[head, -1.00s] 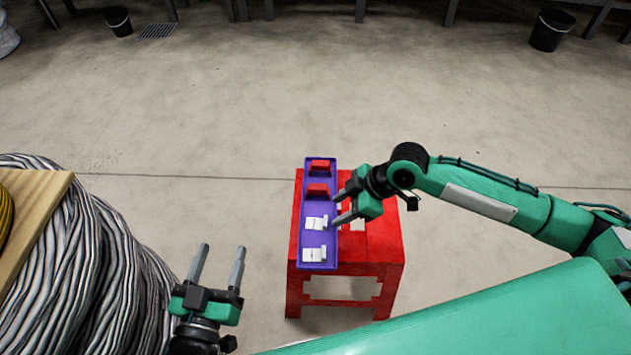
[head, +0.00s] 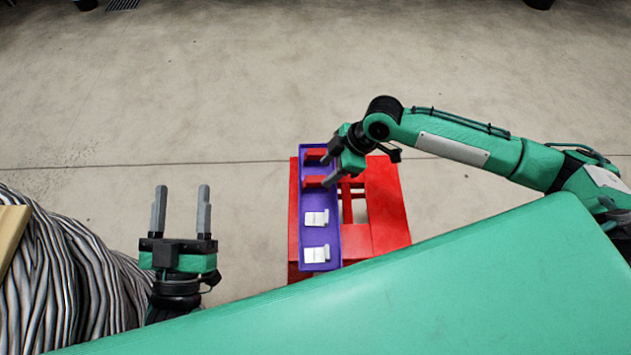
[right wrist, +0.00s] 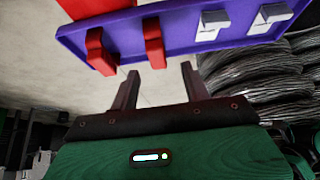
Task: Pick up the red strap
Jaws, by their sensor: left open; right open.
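Two red straps, a far one (head: 313,155) and a nearer one (head: 314,181), sit on a long purple tray (head: 334,232). In the right wrist view the two straps, one at left (right wrist: 100,50) and one nearer the middle (right wrist: 153,42), stand up from the tray (right wrist: 185,45). My right gripper (head: 326,171) is open and empty at the tray's right side, its fingertips close to the straps. In the wrist view its fingers (right wrist: 160,85) are below the straps in the picture; contact cannot be told. My left gripper (head: 182,195) is open and empty, left of the tray.
Two white pieces (head: 316,235) lie on the tray's near half. The tray rests on a red stand (head: 385,205). A large coil of striped cable (head: 70,265) fills the lower left. Open floor (head: 230,90) lies beyond.

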